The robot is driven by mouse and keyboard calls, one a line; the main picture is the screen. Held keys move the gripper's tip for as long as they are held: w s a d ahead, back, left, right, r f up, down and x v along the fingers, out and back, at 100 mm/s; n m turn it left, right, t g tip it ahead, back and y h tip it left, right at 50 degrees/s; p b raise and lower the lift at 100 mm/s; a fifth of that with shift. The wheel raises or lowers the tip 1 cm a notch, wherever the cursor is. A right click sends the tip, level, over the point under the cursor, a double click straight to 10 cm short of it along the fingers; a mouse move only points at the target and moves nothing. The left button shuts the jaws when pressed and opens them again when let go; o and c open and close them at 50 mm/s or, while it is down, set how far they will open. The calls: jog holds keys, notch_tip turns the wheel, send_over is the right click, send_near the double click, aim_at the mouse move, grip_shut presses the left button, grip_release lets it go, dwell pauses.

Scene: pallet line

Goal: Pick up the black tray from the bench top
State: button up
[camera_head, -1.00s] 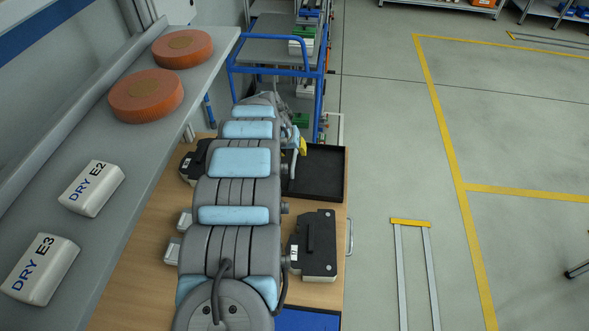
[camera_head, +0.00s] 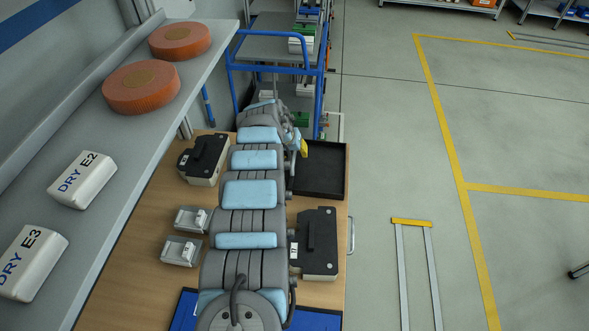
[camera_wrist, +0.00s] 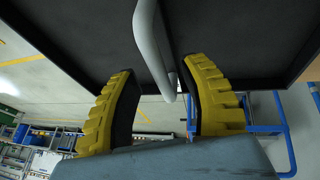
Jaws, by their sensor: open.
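The black tray (camera_head: 322,176) lies flat on the wooden bench top (camera_head: 150,225), near its far right corner, and looks empty. My gripper (camera_head: 304,148) is at the tray's far left part, with one yellow finger showing. My arm hides the tray's left edge. In the wrist view, both yellow fingers of my gripper (camera_wrist: 165,100) are apart. A large dark surface, which looks like the tray (camera_wrist: 240,35), fills the upper part. A grey bent bar (camera_wrist: 152,45) reaches down between the fingers; I cannot tell whether it belongs to the tray.
Black-topped devices stand at the bench's right (camera_head: 318,240) and left (camera_head: 204,158). Small grey boxes (camera_head: 190,218) sit left of my arm. A shelf (camera_head: 130,170) holds orange discs and white DRY boxes. A blue-framed cart (camera_head: 270,68) stands beyond the bench. The floor at right is largely open.

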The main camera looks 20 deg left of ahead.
jog(key=shift+w+f+b, duration=0.2)
jog(key=shift+f+b, duration=0.4)
jog(key=shift+b, duration=0.2)
grip_shut()
